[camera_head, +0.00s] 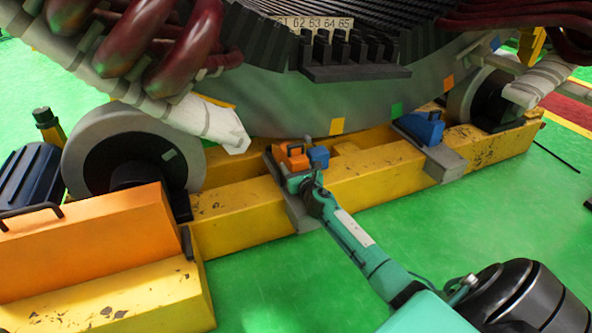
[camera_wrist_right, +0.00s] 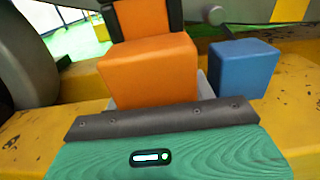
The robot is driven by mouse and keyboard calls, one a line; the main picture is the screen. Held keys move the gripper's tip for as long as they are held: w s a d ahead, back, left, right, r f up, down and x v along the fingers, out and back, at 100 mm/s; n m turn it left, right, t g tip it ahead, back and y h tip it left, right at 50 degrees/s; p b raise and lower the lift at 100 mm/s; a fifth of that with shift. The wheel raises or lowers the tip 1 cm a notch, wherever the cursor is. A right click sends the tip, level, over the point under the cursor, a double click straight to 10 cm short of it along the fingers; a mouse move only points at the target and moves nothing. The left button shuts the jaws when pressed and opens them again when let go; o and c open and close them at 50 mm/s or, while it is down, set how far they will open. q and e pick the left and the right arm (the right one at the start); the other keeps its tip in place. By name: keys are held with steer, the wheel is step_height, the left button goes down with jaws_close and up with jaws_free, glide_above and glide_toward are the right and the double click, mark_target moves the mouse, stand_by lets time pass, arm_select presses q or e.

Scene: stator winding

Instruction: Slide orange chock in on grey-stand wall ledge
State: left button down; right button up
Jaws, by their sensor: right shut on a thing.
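The orange chock (camera_head: 292,156) is at the top of the near grey stand (camera_head: 303,215), which sits across the yellow beam. In the right wrist view the chock (camera_wrist_right: 150,72) is upright just beyond the dark jaw edge. My right gripper (camera_head: 297,172) is shut on it from the near side. A blue chock (camera_head: 318,157) stands to its right, also in the wrist view (camera_wrist_right: 243,70), with a small gap between them. The wall ledge and the chock's underside are mostly hidden by the gripper. My left gripper is not in view.
The large grey stator (camera_head: 365,95) curves close above the beam (camera_head: 370,175). A second grey stand (camera_head: 446,164) with a blue chock (camera_head: 421,127) is to the right. A grey roller (camera_head: 130,150) stands left.

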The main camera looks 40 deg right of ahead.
steer(key=shift+w+d, duration=0.15)
steer(key=shift+w, duration=0.4)
steer(key=o, duration=1.2)
steer(key=shift+c, duration=0.2)
steer(key=shift+f, duration=0.1)
steer(key=shift+p+v, duration=0.4)
steer(key=shift+v, duration=0.4)
steer(key=p+v, duration=0.3)
steer(key=v, duration=0.8)
steer(key=shift+p, duration=0.4)
steer(key=shift+s, duration=0.55)
